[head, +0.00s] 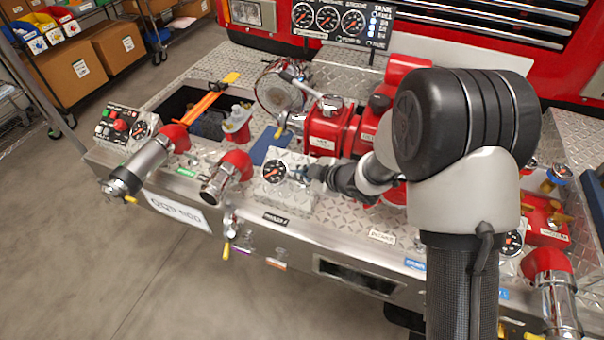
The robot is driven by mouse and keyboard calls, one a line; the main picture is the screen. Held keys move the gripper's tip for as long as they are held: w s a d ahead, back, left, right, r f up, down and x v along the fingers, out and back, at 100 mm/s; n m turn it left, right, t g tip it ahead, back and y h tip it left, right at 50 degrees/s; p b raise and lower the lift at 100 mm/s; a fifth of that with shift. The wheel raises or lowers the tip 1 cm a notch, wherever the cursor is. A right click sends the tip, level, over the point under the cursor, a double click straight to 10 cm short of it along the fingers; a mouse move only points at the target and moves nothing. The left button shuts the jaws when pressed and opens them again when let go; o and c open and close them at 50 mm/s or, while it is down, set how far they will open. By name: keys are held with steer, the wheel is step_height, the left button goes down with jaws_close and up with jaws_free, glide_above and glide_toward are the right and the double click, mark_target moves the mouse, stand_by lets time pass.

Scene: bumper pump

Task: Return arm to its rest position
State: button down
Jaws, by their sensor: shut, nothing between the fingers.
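My arm (465,125) rises large in the right half of the head view, with its black joint close to the camera. Its far end reaches left and down over the pump panel. My gripper (300,172) is small and dark there, shut and empty, just right of a round gauge (273,173) on a diamond-plate box. I cannot tell whether its fingertips touch the box. My arm hides part of the red pump body (327,130) and the panel behind it.
Capped outlets (145,165) and (225,175) stick out along the panel's front edge, with another outlet (552,285) at right. An orange-yellow tool (205,100) lies across an open bin at left. Shelves with cardboard boxes (62,70) stand at upper left. The floor (90,240) in front is clear.

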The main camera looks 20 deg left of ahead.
steer(key=p+v, duration=0.1)
steer(key=v, duration=0.6)
steer(key=shift+w+p, duration=0.2)
steer(key=shift+p, duration=0.15)
steer(key=shift+d, duration=0.15)
